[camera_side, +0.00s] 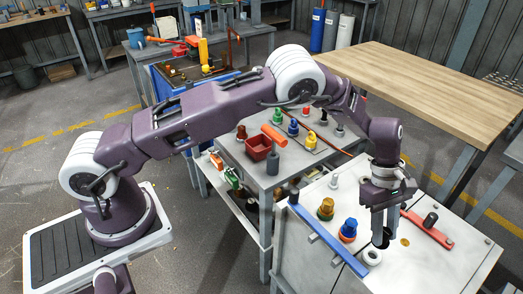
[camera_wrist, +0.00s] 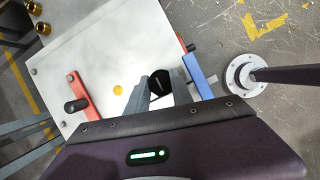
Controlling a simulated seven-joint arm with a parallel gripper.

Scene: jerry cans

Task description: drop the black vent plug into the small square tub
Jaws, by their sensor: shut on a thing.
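My gripper (camera_side: 384,238) points down over the pale metal bench at the right, also seen in the wrist view (camera_wrist: 160,92). Its fingers are shut on the black vent plug (camera_wrist: 160,83), which shows dark between the fingertips in the side view (camera_side: 386,237). The plug is partly hidden by the fingers. It is low, close to the bench top; I cannot tell whether it touches. The small square tub (camera_side: 258,148) is red and open-topped. It stands on the grey bench further back and left, well away from my gripper, and is not seen in the wrist view.
A white ring (camera_side: 372,257) lies just in front of my fingers. A blue bar (camera_side: 328,240) and a red bar (camera_side: 427,228) with a black knob flank them.

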